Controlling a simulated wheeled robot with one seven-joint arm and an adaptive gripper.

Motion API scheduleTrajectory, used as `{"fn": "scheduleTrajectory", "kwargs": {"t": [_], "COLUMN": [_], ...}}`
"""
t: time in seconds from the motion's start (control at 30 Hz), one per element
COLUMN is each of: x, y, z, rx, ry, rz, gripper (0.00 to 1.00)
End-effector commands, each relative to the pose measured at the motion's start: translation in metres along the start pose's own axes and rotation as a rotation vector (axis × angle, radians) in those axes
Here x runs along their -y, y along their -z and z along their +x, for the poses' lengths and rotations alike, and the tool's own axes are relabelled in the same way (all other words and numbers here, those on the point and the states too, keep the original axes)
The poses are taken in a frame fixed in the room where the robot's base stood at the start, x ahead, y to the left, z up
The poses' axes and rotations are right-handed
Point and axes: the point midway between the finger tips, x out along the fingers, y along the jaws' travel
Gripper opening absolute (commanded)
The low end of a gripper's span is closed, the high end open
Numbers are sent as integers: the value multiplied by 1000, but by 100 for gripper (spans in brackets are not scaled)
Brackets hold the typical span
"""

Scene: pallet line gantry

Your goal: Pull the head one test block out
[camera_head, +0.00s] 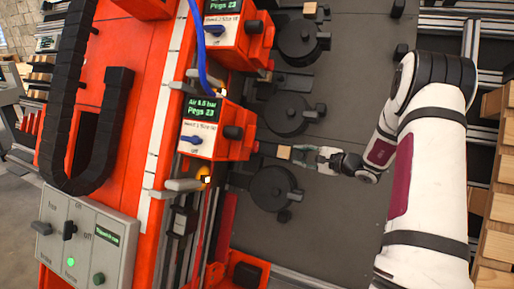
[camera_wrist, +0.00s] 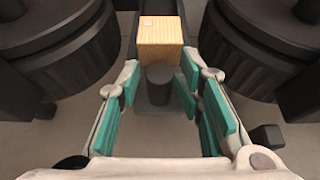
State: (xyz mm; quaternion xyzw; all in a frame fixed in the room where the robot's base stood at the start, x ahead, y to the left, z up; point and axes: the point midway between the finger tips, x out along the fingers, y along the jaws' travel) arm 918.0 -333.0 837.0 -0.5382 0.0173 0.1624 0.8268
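A small pale wooden block (camera_head: 284,152) sits on a dark holder between two black round heads, one above it (camera_head: 287,113) and one below it (camera_head: 273,188) in the head view. In the wrist view the block (camera_wrist: 161,42) is straight ahead, just beyond my fingertips. My gripper (camera_wrist: 160,88) is open, with its green-padded fingers either side of a short dark round post (camera_wrist: 159,76) in front of the block. In the head view my gripper (camera_head: 322,155) points left at the block. I cannot tell whether the fingers touch anything.
A grey control box (camera_head: 85,240) is at lower left. Another wooden block (camera_head: 310,8) is at the top. Wooden pallets (camera_head: 497,200) are at right. The grey plate (camera_head: 345,100) is mostly clear.

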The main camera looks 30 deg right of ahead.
Motion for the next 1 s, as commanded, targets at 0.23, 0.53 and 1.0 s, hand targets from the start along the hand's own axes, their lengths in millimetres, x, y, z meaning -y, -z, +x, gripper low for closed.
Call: {"fn": "scheduleTrajectory", "kwargs": {"t": [0.23,0.53,1.0], "x": [1,1,0], "y": [13,13,10], "z": [-7,-7,-35], "rx": [-33,-33,-26], "ry": [3,2,0], "rz": [4,5,4], "gripper": [37,37,37]}}
